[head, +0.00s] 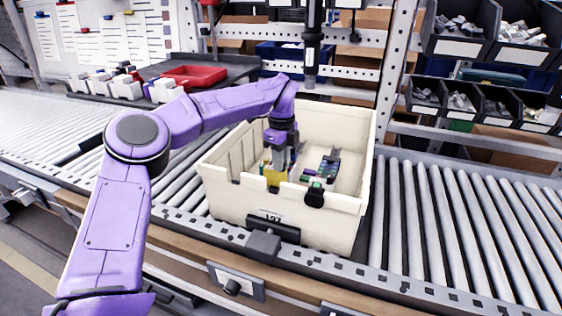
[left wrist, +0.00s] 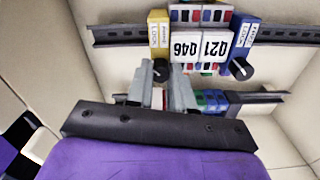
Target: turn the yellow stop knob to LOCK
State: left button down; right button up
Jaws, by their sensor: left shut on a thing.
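The yellow stop block (head: 272,179) stands inside the cream bin (head: 225,190) in the head view. In the left wrist view the yellow block (left wrist: 158,32) has a label with upside-down lettering, and its black knob (left wrist: 161,69) sits below it. My left gripper (head: 277,160) reaches down into the bin at the yellow block. In the left wrist view its fingers (left wrist: 163,80) are closed around the yellow block's knob. The knob is hidden in the head view, and its exact pointer angle is hard to read. My right gripper is not in view.
A blue block (left wrist: 245,38) with its own black knob (left wrist: 239,69) sits right of the white number tiles (left wrist: 203,48) on the same rail. A lower rail (left wrist: 262,98) carries green and blue blocks. The bin walls surround the arm; it stands on the roller conveyor (head: 450,220).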

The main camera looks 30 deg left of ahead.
pick_arm(q)
jog(key=c, duration=1)
grip_release()
jog(key=shift+r, duration=0.15)
notch_tip(320, 180, up, 10)
jog(key=shift+r+p, duration=0.2)
jog(key=shift+p, duration=0.35)
jog(key=shift+s, duration=0.1)
